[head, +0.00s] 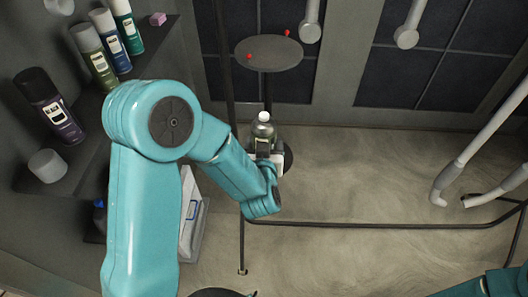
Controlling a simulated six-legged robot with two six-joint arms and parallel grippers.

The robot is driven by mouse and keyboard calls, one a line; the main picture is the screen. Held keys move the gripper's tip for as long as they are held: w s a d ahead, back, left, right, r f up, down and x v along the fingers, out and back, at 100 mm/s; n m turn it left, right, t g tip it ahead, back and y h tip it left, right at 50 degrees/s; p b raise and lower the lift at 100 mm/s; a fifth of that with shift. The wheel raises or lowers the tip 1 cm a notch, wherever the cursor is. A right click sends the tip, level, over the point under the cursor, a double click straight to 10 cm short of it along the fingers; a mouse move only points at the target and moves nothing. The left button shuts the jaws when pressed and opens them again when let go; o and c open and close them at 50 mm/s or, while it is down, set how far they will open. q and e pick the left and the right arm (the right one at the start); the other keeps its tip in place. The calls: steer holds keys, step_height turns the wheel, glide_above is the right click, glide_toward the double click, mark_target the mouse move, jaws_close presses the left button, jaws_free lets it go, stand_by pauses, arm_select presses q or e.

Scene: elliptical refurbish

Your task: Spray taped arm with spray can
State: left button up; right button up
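My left arm reaches in from the lower left, bent at the elbow. Its gripper (264,151) is at a grey spray can (263,130) with a white top and appears shut on it. The can looks roughly upright, its lower part hidden by the gripper. White pipe-like arms with grey end sections hang at the right; one arm (470,155) is long and bent at its lower end, well apart from the can. I cannot tell for sure which section is taped. Only a piece of my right arm shows at the lower right corner; its gripper is out of view.
Shelves at the left hold a dark purple can (50,105), several other cans, a grey cap (47,165) and a pink block (157,18). A round grey stand top (268,52) with red pins is behind the gripper. A dark rail (380,226) crosses the open floor.

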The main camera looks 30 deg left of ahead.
arm_select(q)
steer(key=s+d+r+m+t+h+p, duration=0.15)
steer(key=s+d+r, duration=0.25)
steer(key=d+r, duration=0.7)
steer(key=s+d+r+m+h+p, duration=0.15)
steer(key=s+d+r, duration=0.25)
steer(key=d+r, duration=0.7)
steer(key=w+d+f+b, duration=0.1)
steer(key=w+d, duration=0.1)
steer(key=w, duration=0.3)
steer(key=shift+w+d+f+h, duration=0.2)
steer(key=shift+d+f+h, duration=0.1)
steer(key=shift+d+h, duration=0.1)
